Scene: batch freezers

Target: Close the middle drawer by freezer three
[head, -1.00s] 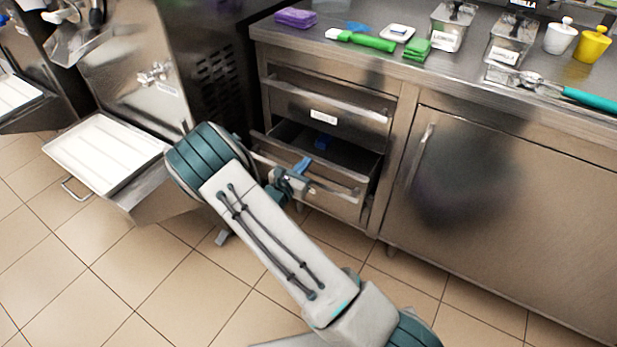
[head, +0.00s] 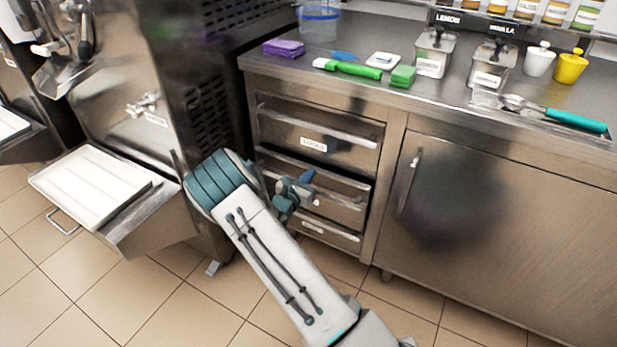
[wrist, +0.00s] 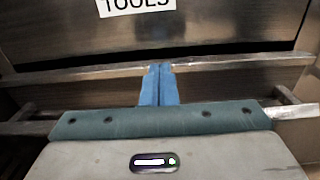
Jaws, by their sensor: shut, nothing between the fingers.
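The middle drawer (head: 345,193) is in the steel drawer unit under the counter, below the drawer labelled TOOLS (head: 312,142). Its front stands almost flush, with a narrow dark gap above its top edge, which also shows in the wrist view (wrist: 235,66). My gripper (head: 308,180) is in front of this drawer. In the wrist view its blue fingers (wrist: 159,84) are together and empty, with tips at the drawer's top edge; whether they touch it I cannot tell. The drawer's handle bar (wrist: 285,111) is partly hidden behind my gripper.
A freezer (head: 135,95) with a white tray (head: 95,180) on its protruding shelf stands left of the drawers. A bottom drawer (head: 320,230) is below, a cupboard door (head: 500,220) to the right. The counter (head: 440,100) holds tools and containers. Tiled floor in front is free.

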